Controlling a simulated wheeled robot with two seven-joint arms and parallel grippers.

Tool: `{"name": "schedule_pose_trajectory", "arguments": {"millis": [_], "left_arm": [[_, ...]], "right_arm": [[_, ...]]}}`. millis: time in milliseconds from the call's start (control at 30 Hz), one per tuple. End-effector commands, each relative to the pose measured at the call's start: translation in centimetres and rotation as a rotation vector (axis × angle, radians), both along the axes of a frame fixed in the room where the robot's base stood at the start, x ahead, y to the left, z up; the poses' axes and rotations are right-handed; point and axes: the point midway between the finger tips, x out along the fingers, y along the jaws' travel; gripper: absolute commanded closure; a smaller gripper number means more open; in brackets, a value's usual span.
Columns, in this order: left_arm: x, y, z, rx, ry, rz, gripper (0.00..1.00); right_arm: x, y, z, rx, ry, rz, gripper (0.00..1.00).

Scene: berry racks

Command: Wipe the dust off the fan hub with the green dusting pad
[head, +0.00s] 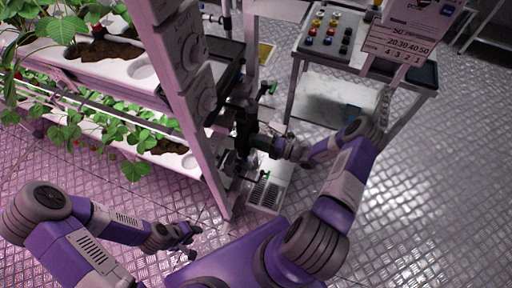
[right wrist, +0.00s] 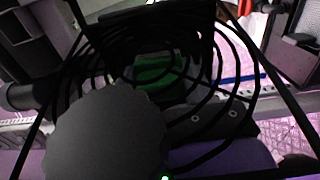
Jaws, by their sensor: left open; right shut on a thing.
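In the right wrist view the green dusting pad (right wrist: 158,72) shows dark green at the centre, behind or among black wire rings of a fan guard (right wrist: 222,60). A dark grey round disc (right wrist: 105,137) fills the lower left of that view; I cannot tell whether it is the fan hub. No dust can be made out. My right gripper (head: 272,146) is shut on the pad, beside the dark fixture (head: 243,122) at the rack's end; its fingertips are hard to make out. My left gripper (head: 188,235) is open and empty, low at the rack's near side.
The plant rack (head: 190,75) with white trays and green plants stands on the left, its upright post close to my right gripper. A cart (head: 345,62) with coloured knobs and a sign (head: 408,40) stands at the back right. The metal floor at right is clear.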

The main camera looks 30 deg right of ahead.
Motion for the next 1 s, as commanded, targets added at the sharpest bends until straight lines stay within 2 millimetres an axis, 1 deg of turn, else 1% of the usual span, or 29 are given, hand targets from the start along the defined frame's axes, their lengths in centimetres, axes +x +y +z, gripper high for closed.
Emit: {"name": "schedule_pose_trajectory", "arguments": {"millis": [33, 100, 267, 700, 1000], "left_arm": [[0.0, 0.0, -0.2, 0.000, 0.000, 0.000, 0.57], [0.0, 0.0, -0.3, 0.000, 0.000, 0.000, 0.57], [0.0, 0.0, -0.1, 0.000, 0.000, 0.000, 0.57], [0.0, 0.0, 2.0, 0.000, 0.000, 0.000, 0.57], [0.0, 0.0, 2.0, 0.000, 0.000, 0.000, 0.57]], "right_arm": [[0.4, -0.1, 0.2, 0.001, -0.007, 0.001, 0.71], [0.5, -0.2, 0.2, 0.001, -0.007, 0.001, 0.71], [0.3, -0.4, 0.3, 0.002, -0.005, 0.000, 0.71], [-2.2, 2.2, 0.3, 0.001, 0.000, -0.001, 0.71], [-2.5, 2.4, 0.1, -0.001, -0.001, -0.002, 0.71]]}}
